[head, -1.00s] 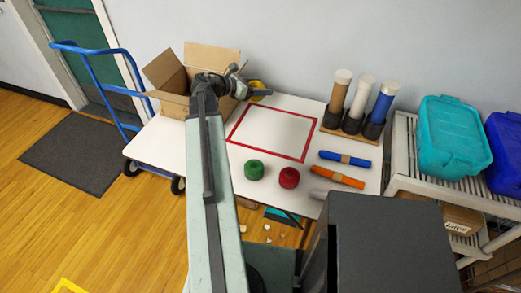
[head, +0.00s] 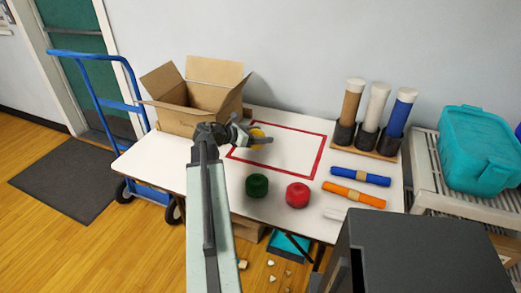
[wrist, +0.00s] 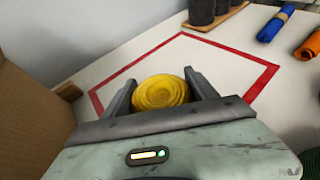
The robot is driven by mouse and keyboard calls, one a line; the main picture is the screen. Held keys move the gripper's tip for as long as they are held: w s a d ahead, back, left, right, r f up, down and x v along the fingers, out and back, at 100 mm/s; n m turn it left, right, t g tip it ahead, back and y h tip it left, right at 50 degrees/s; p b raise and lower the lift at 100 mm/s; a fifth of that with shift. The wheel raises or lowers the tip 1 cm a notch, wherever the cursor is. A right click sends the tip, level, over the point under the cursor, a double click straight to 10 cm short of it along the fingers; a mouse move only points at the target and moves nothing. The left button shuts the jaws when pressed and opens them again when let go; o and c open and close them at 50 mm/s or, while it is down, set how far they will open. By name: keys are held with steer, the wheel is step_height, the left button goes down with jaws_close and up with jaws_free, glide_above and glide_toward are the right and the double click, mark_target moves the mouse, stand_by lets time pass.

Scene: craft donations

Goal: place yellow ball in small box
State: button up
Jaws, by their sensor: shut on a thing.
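The yellow ball (wrist: 160,92) looks like a ridged round ball of yarn. My gripper (wrist: 160,88) is shut on it, one finger on each side, in the wrist view. In the head view the ball (head: 257,134) shows partly behind my gripper (head: 260,139), near the left edge of the red outlined square. The open cardboard box (head: 180,122) stands at the back left of the table, to the left of my gripper. Its flaps are spread and its floor is mostly hidden. In the wrist view its brown side (wrist: 30,120) is at the left.
A green ball (head: 257,185) and a red ball (head: 298,195) lie at the table's front. Blue (head: 360,176) and orange (head: 354,195) rolls lie to the right. Three upright rolls (head: 376,110) stand in a holder behind. The red outlined square (head: 300,150) is otherwise clear.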

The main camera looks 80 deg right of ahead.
step_height(320, 180, down, 4)
steer(key=b, duration=0.4)
steer(key=shift+r, duration=0.25)
steer(key=shift+f, duration=0.2)
steer(key=o, duration=1.4)
steer(key=shift+c, duration=0.2)
steer(key=shift+r, duration=0.15)
